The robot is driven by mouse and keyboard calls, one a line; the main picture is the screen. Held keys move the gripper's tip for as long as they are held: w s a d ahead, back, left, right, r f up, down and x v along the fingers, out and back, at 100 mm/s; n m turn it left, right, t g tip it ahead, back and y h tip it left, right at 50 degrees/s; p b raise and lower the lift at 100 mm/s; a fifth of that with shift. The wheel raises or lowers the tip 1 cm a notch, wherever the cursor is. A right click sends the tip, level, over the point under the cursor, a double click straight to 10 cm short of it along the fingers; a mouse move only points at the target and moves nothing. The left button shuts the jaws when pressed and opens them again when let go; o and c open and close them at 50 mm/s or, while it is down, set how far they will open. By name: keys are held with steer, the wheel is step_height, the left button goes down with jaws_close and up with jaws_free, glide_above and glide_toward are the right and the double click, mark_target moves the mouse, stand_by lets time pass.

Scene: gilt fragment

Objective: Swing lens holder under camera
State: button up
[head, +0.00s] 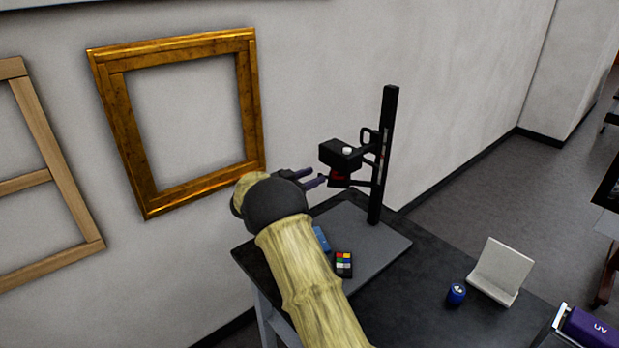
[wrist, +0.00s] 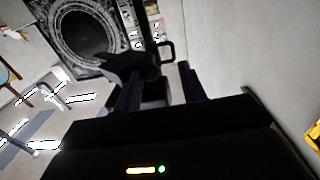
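The black camera (head: 340,153) sits on an upright black post above a grey baseboard in the head view. A small dark red part, apparently the lens holder (head: 338,180), is just below the camera, on a thin arm from the post. My gripper (head: 318,177) is just left of it with its two dark fingers apart, pointing at it. In the wrist view the gripper (wrist: 161,72) fingers are spread, with dark parts of the stand in front of and between them. Whether a finger touches the holder cannot be told.
The stand's post (head: 384,150) and grey baseboard (head: 385,240) are close to my arm. A color chart (head: 343,264) lies on the board. A blue jar (head: 456,293), white easel (head: 500,270) and purple UV lamp (head: 590,330) are farther right. A gilt frame (head: 145,185) hangs on the wall.

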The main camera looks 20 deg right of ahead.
steer(key=b+v, duration=0.3)
steer(key=v, duration=1.4)
steer(key=shift+a+b, duration=0.15)
steer(key=shift+b, duration=0.25)
steer(key=w+d+r+n+t+y, duration=0.2)
steer(key=w+r+n+t+y, duration=0.25)
steer(key=n+t+y, duration=0.3)
steer(key=s+d+f+n+g+y, duration=0.1)
steer(key=s+f+n+g+y, duration=0.1)
steer(key=s, duration=1)
steer(key=s+d+f+n+g+y+p, duration=0.1)
steer(key=s+d+f+n+g+y, duration=0.1)
steer(key=s+f+g+y, duration=0.2)
steer(key=s+d+f+n+g+y+p, duration=0.1)
steer(key=s+f+g, duration=0.4)
steer(key=s, duration=1.5)
step_height(320, 180, down, 3)
steer(key=shift+d+r+n+y, duration=0.15)
steer(key=shift+d+n+y, duration=0.2)
steer(key=shift+n+y, duration=0.7)
